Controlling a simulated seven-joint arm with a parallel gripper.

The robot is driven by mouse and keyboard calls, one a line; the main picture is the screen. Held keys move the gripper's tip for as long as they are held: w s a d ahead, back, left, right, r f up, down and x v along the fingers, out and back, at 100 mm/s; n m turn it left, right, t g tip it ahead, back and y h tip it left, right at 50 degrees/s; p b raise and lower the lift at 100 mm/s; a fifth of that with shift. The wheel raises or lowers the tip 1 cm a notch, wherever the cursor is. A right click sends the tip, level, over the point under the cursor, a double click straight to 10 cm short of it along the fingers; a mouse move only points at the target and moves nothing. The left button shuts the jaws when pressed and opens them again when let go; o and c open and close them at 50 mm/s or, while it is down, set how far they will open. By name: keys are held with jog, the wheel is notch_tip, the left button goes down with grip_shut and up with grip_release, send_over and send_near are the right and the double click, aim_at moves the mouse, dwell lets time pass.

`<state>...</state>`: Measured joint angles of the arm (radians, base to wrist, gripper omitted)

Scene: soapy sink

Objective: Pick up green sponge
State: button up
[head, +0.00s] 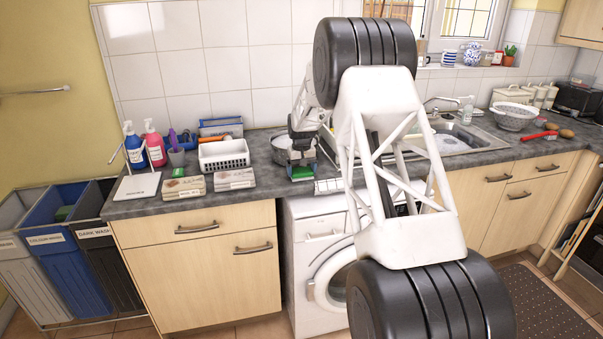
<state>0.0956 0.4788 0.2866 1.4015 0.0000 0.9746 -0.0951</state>
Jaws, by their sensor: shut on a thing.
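My gripper (301,160) points down at the counter's front edge, left of the sink, and is shut on the green sponge (301,173). The sponge is a small green block just below the fingers. It is at the level of the worktop; I cannot tell whether it touches the surface or is slightly lifted. My fingers and wrist hide its upper part.
A metal pot (283,148) stands close behind my gripper. A white basket (224,154) and boxes (181,188) are to the left, with red (154,146) and blue (134,150) bottles beyond. The sink (455,140) is right, partly behind my arm.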

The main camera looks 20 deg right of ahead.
aim_at(302, 172)
jog(key=shift+r, duration=0.15)
jog(key=shift+s+r, duration=0.25)
jog(key=shift+r, duration=0.1)
notch_tip(302, 172, up, 6)
jog(key=shift+f, duration=0.1)
jog(key=shift+s, duration=0.3)
jog(key=s, duration=1.9)
jog(key=shift+o, duration=1.3)
jog(key=shift+c, duration=0.7)
